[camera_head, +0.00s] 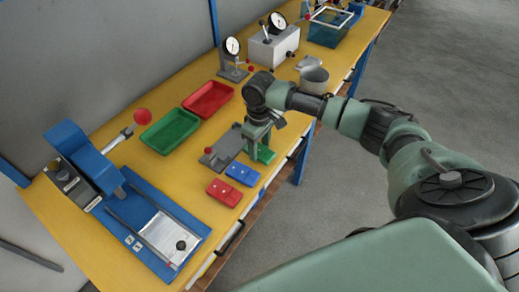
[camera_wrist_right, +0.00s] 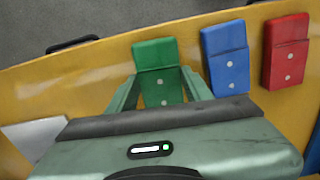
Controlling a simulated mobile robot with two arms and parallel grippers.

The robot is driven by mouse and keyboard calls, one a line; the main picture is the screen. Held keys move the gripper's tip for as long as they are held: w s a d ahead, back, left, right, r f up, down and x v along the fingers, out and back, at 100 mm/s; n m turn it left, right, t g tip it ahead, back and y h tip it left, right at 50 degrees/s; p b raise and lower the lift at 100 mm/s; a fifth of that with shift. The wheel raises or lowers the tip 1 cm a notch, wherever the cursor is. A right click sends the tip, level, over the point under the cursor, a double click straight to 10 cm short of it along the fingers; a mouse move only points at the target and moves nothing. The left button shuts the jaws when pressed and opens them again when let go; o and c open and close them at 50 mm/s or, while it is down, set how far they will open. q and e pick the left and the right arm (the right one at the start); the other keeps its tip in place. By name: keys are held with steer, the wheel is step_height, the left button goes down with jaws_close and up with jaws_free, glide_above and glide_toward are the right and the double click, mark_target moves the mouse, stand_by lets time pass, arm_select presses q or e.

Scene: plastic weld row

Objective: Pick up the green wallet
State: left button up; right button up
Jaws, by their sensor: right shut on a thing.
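The green wallet (camera_head: 265,155) lies near the front edge of the yellow bench, partly hidden by my right gripper (camera_head: 256,147) in the head view. In the right wrist view the green wallet (camera_wrist_right: 156,54) shows two pale dots and sits between the fingers of my right gripper (camera_wrist_right: 158,84), which is shut on it. The wallet seems to be at bench level; I cannot tell whether it touches the surface. My left gripper is not in view.
A blue wallet (camera_head: 242,173) and a red wallet (camera_head: 224,192) lie beside the green one. A grey plate fixture (camera_head: 226,148), a green tray (camera_head: 170,131) and a red tray (camera_head: 208,99) stand behind. A metal cup (camera_head: 314,80) stands farther along the bench (camera_head: 110,128).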

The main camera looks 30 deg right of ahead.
mark_target(259, 151)
step_height(259, 151, up, 19)
steer(key=b, duration=0.1)
steer(key=shift+a, duration=0.1)
stand_by(0.3)
